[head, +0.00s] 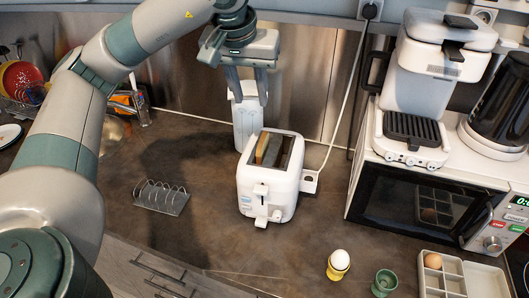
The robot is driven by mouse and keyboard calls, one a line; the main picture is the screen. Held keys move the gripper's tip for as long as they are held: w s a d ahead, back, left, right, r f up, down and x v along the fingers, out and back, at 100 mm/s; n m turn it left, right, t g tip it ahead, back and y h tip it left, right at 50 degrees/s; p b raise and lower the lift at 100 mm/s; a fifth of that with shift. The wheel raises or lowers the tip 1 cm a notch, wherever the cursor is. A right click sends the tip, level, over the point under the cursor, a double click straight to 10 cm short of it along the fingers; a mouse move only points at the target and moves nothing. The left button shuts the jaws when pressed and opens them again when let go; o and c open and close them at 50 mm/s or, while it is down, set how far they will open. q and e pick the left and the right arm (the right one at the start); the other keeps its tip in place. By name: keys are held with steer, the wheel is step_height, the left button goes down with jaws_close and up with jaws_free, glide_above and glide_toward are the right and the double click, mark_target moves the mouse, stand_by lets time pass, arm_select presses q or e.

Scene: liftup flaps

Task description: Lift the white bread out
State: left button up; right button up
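A white toaster (267,196) stands upright on the dark counter near the middle of the head view. A bread slice (262,148) with a tan edge shows upright in its left slot, its top just above the slot. The rest of the slice is hidden inside the toaster. My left gripper (250,101) hangs above and behind the toaster, fingers pointing down. Its two fingers are apart with nothing held between them, and it looks clear of the bread. My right gripper is not in view.
A white container (247,122) stands behind the toaster, beneath my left gripper. A metal toast rack (162,196) is to the left. An egg in a yellow cup (338,265) and a green cup (384,283) stand in front. A microwave (425,205) blocks the right.

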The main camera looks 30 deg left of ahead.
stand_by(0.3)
arm_select(q)
steer(key=p, duration=0.4)
glide_above(262, 139)
steer(key=s, duration=0.2)
step_height(262, 139, down, 11)
steer(key=shift+s+r, duration=0.15)
steer(key=shift+r, duration=0.05)
steer(key=shift+f, duration=0.4)
steer(key=shift+w+d+f+p, duration=0.1)
steer(key=shift+w+f+p, duration=0.2)
steer(key=shift+p, duration=0.15)
steer(key=p+x, duration=0.1)
steer(key=x, duration=0.1)
steer(key=p+x, duration=0.1)
steer(key=shift+w+d+f, duration=0.1)
steer(key=shift+d+f, duration=0.05)
steer(key=shift+f, duration=0.2)
steer(key=shift+w+f, duration=0.1)
steer(key=shift+f, duration=0.25)
